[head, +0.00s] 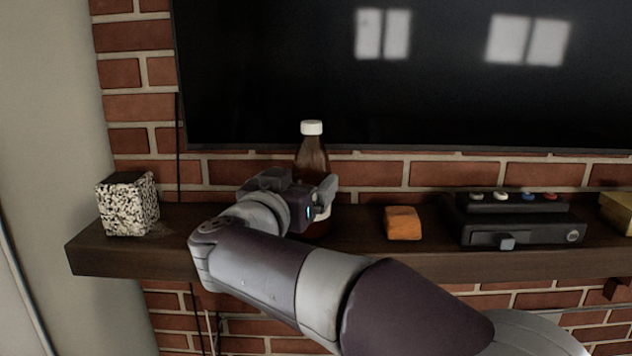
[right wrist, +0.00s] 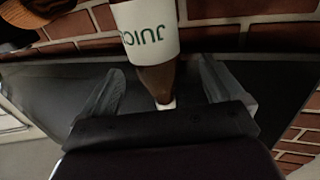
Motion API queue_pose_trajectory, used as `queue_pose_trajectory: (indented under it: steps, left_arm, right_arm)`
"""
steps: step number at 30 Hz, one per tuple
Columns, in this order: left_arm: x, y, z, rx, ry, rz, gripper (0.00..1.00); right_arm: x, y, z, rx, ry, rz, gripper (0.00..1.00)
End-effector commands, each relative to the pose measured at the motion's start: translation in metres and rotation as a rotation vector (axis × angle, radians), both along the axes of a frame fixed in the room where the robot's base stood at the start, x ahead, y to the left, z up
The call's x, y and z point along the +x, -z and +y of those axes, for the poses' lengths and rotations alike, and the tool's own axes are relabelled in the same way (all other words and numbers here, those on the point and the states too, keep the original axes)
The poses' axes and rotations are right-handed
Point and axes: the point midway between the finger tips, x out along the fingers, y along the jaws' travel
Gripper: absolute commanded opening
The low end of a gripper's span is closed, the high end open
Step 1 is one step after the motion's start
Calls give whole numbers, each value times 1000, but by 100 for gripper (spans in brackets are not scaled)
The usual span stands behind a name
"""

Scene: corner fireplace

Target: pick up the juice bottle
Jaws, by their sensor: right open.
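The juice bottle (head: 313,155), brown with a white cap, stands upright on the dark wooden mantel shelf (head: 355,262) against the brick wall. My right gripper (head: 322,201) is at the bottle's middle, in front of its body and hiding part of it. In the right wrist view the bottle (right wrist: 152,35) appears upside down, with its white label reading JUIC. There the two fingers of my right gripper (right wrist: 160,92) are spread open, one on each side of the bottle's neck area, with gaps visible. I cannot tell if either finger touches it. My left gripper is not in view.
A speckled block (head: 128,204) stands at the shelf's left end. An orange object (head: 403,223) lies right of the bottle, then a dark console (head: 520,228) and a yellowish box (head: 618,211). A large black screen (head: 400,80) hangs just above and behind.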

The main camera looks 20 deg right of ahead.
Motion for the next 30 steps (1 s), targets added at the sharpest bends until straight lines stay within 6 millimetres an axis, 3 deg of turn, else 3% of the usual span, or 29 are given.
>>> queue_pose_trajectory:
  steps: [7, 12, 18, 25, 26, 30]
  left_arm:
    - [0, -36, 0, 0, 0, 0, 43]
    - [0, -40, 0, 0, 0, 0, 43]
    - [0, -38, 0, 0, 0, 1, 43]
    - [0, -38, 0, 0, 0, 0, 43]
    - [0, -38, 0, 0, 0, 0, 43]
    - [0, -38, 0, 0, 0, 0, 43]
  right_arm:
    - [29, -7, -26, -2, 4, 5, 94]
    - [46, -1, -36, 0, 2, 1, 94]
    - [47, 2, -36, 1, 1, 1, 94]
    - [46, 2, -36, 0, 1, 1, 20]
    - [46, 0, -37, 0, 1, -2, 14]
    - [46, 0, -36, 0, 2, -1, 14]
